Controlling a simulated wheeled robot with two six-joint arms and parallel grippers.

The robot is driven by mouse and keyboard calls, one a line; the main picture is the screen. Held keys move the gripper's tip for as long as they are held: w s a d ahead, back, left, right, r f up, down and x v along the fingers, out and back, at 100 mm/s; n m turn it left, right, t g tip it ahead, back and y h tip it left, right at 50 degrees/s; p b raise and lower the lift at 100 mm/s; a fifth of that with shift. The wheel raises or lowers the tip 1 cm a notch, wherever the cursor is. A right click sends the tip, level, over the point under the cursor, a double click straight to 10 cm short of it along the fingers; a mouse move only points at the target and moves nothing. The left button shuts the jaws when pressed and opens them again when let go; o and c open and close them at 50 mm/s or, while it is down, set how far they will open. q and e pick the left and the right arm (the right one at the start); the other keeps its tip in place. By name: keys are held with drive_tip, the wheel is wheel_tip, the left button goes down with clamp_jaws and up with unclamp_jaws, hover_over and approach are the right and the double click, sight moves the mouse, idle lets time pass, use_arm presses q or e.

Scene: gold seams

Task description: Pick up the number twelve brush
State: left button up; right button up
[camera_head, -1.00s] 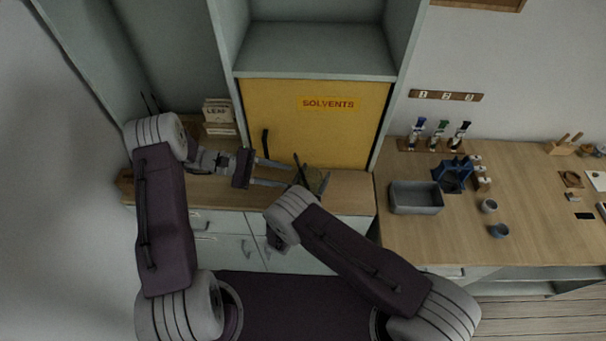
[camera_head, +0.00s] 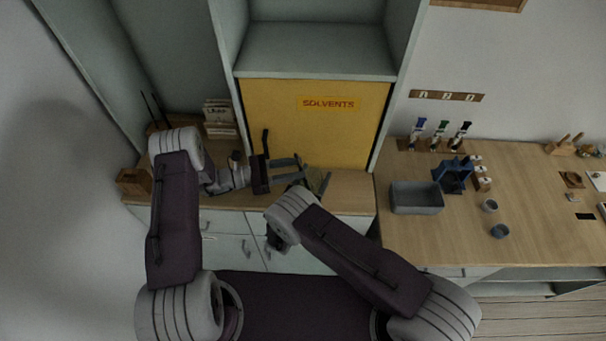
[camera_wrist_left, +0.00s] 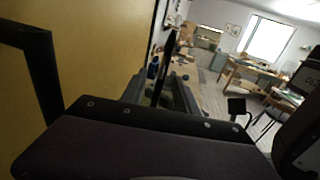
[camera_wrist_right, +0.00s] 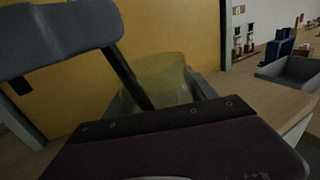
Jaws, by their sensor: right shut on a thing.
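A translucent yellow-green jar (camera_wrist_right: 162,82) is between the fingers of my right gripper (camera_head: 318,187), which is shut on it above the counter below the yellow door. A thin dark stick (camera_wrist_right: 129,78), possibly a brush handle, rises at the jar; no number on it is readable. The stick also shows in the left wrist view (camera_wrist_left: 169,58), between the fingers. My left gripper (camera_head: 303,166) is open, fingers pointing right, close to the jar and stick. A grey finger, apparently of the left gripper, crosses the upper left of the right wrist view. Whether it touches the stick, I cannot tell.
The yellow solvents door (camera_head: 330,125) with its dark handle (camera_head: 265,141) stands just behind both grippers. A grey bin (camera_head: 417,198), a blue stand (camera_head: 453,176), small cups and racked tools occupy the right bench (camera_head: 455,235). Leaf boxes (camera_head: 220,115) stand at left.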

use_arm(q)
drive_tip(key=x, duration=0.5)
drive_tip(key=shift+d+f, duration=0.15)
clamp_jaws()
idle(1.2)
